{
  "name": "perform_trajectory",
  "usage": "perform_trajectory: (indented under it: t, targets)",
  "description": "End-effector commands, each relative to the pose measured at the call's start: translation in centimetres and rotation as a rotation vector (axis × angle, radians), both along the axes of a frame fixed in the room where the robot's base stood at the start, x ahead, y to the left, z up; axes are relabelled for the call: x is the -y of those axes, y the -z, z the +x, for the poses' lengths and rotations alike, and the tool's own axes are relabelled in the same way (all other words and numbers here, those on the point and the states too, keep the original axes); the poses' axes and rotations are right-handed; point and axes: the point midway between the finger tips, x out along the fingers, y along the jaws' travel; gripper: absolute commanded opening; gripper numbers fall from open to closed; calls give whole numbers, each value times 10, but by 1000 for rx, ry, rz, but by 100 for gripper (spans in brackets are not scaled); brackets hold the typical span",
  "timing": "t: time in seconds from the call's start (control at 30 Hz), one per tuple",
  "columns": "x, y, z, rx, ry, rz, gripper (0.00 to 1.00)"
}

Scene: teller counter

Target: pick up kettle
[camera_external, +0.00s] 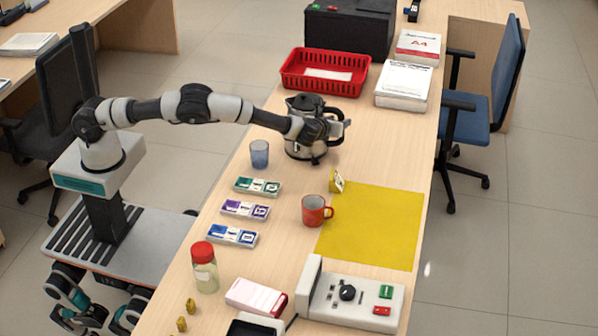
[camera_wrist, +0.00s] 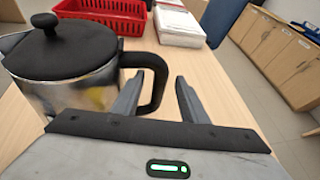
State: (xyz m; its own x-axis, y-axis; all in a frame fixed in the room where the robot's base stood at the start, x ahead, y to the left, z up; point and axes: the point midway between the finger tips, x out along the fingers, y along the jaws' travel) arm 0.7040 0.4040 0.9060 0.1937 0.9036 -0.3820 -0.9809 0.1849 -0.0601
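The kettle (camera_external: 298,150) is steel with a black lid and stands upright on the counter. In the wrist view the kettle (camera_wrist: 70,85) fills the left side, with its black handle (camera_wrist: 160,80) to the right. My gripper (camera_wrist: 160,76) is open. In that view its left finger overlaps the handle loop and its right finger is right of the handle, so the handle's outer bar shows between them. In the external view my gripper (camera_external: 338,127) is at the kettle and hides part of it; contact cannot be told.
A red basket (camera_external: 290,82) and a stack of paper (camera_external: 404,82) stand behind the kettle. A blue cup (camera_external: 259,155) is at its front left. A red mug (camera_external: 313,211) and a yellow mat (camera_external: 385,225) are nearer the front. Bare counter surrounds the kettle's right side.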

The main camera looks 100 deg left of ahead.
Motion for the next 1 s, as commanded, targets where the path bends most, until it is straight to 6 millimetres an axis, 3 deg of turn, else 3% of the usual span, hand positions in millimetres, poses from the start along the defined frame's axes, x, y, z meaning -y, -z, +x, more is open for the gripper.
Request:
perform_trajectory:
  t: [0.17, 0.43, 1.0]
  targets:
    - [0, 0, 0, 0, 0, 0, 40]
    - [0, 0, 0, 0, 1, 0, 0]
    - [0, -1, 1, 0, 1, 0, 0]
